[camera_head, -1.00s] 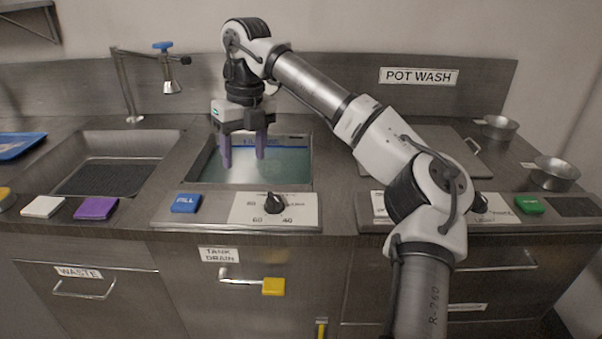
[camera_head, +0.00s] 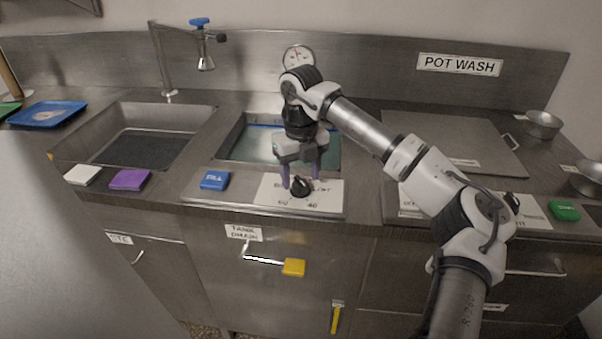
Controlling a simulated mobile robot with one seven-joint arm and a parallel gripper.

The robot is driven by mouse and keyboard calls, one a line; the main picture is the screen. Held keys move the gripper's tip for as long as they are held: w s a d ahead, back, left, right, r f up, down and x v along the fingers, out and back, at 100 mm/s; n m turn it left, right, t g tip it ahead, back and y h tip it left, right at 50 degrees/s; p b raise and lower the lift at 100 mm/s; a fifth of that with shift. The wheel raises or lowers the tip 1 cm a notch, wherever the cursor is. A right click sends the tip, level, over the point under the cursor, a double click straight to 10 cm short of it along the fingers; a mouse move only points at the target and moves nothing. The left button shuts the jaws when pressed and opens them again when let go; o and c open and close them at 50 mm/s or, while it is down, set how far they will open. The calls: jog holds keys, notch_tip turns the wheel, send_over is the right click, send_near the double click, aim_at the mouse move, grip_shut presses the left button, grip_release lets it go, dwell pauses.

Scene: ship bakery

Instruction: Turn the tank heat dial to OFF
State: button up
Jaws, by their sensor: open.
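The tank heat dial is a black knob (camera_head: 301,186) on a white label plate (camera_head: 325,196) at the counter's front edge, before the water tank (camera_head: 237,145). Numbers show along the plate's lower edge; part of its upper print is hidden by my gripper. My gripper (camera_head: 301,181) points down at the dial with its purple fingers open, one on each side of the knob. I cannot tell whether the fingers touch it. The knob's exact pointer setting is too small to read.
A blue FILL button (camera_head: 214,180) sits left of the plate, with purple (camera_head: 130,179) and white (camera_head: 83,175) pads further left. A tap (camera_head: 203,50) stands over the left sink (camera_head: 190,122). A green button (camera_head: 564,211) lies right.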

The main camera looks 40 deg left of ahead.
jog(key=shift+f, duration=0.45)
jog(key=shift+c, duration=0.2)
jog(key=c, duration=0.9)
